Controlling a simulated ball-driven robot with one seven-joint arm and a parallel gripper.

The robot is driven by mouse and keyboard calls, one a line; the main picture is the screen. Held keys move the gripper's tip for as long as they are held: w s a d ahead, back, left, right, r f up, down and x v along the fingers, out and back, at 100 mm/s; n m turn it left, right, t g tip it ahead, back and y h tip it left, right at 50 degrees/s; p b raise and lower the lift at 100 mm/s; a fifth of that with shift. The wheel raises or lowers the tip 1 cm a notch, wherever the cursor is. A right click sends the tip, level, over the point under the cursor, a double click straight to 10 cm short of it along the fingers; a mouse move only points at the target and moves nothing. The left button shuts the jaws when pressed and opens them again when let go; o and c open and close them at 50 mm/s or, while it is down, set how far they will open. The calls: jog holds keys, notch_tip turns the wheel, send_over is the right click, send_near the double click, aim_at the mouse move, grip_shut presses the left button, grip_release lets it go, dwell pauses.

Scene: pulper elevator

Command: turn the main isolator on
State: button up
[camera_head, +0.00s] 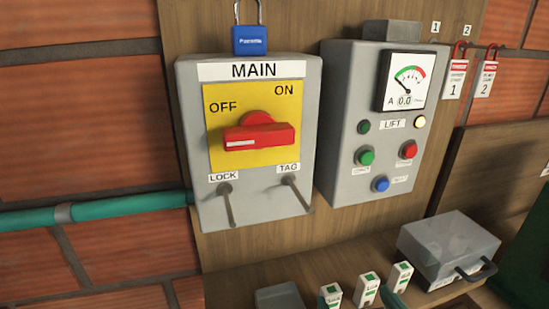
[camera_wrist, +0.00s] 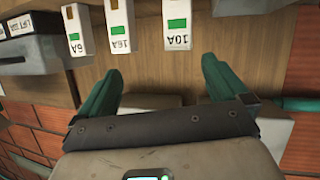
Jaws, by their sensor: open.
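The main isolator (camera_head: 250,140) is a grey box with a yellow plate in the head view. Its red rotary handle (camera_head: 262,133) lies nearly level, with the white mark at its left end, below the word OFF. ON is at the plate's upper right. Below it, the LOCK peg (camera_head: 227,205) and the TAG peg (camera_head: 297,192) stick out bare. A blue padlock (camera_head: 250,40) hangs above the box. My gripper (camera_wrist: 162,70) shows in the wrist view, its green fingers apart and nothing between them. It is near the breakers, away from the isolator.
The LIFT panel (camera_head: 384,125) stands right of the isolator, with danger tags (camera_head: 455,80) beyond it. Several small breakers (camera_head: 367,289) stand below, also in the wrist view (camera_wrist: 118,25). A grey case (camera_head: 447,245) sits at lower right. A teal pipe (camera_head: 120,205) runs along the left wall.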

jog(key=a+r+t+y, duration=0.2)
jog(key=a+r+t, duration=0.3)
jog(key=r, duration=0.5)
jog(key=n+t+y+b, duration=0.1)
jog(key=n+t+y, duration=0.1)
jog(key=t+y, duration=0.15)
send_near(259, 141)
jog(key=shift+g, duration=0.25)
jog(key=p+x, duration=0.3)
jog(key=x, duration=0.6)
jog(key=shift+w+r, duration=0.1)
jog(key=shift+r, duration=0.15)
jog(key=shift+c, duration=0.3)
jog(key=c, duration=0.7)
